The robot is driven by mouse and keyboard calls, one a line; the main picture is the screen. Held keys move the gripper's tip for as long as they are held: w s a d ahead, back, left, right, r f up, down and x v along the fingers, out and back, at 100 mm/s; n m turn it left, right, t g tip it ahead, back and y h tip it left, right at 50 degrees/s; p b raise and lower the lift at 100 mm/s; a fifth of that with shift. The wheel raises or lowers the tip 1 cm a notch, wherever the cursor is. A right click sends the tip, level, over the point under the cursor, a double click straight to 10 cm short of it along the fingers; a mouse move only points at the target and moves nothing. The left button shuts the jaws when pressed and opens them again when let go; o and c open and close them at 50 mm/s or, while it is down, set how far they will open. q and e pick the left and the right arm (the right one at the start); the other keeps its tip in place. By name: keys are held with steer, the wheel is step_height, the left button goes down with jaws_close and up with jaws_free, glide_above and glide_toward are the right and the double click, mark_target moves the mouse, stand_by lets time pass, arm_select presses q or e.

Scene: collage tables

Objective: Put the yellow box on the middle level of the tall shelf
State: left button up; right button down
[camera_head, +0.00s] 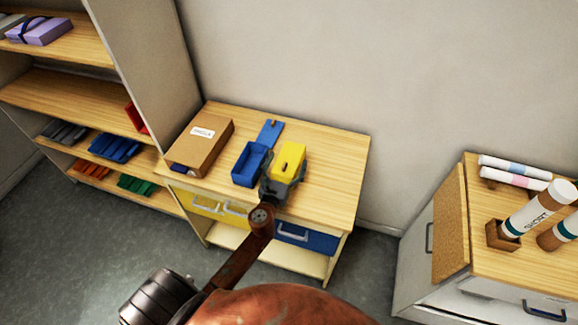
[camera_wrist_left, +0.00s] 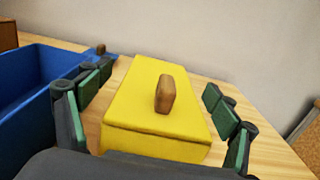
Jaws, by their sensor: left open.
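The yellow box (camera_head: 291,158) has a small brown knob on its lid and sits on the wooden table with drawers (camera_head: 338,172). It also shows in the left wrist view (camera_wrist_left: 150,95). My left gripper (camera_head: 282,180) is at the near end of the yellow box. Its open fingers (camera_wrist_left: 160,105) lie on either side of the box, with gaps showing on both sides. The tall shelf (camera_head: 80,93) stands at the left. Its middle level has a bare wooden board. My right gripper is not in view.
An open blue box (camera_head: 249,165) stands just left of the yellow box, with a blue lid (camera_head: 270,132) behind it. A cardboard box (camera_head: 202,142) stands further left. A cabinet with paper rolls (camera_head: 540,205) is at the right.

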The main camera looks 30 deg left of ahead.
arm_select(q)
steer(key=shift+x, duration=0.85)
steer(key=c, duration=1.6)
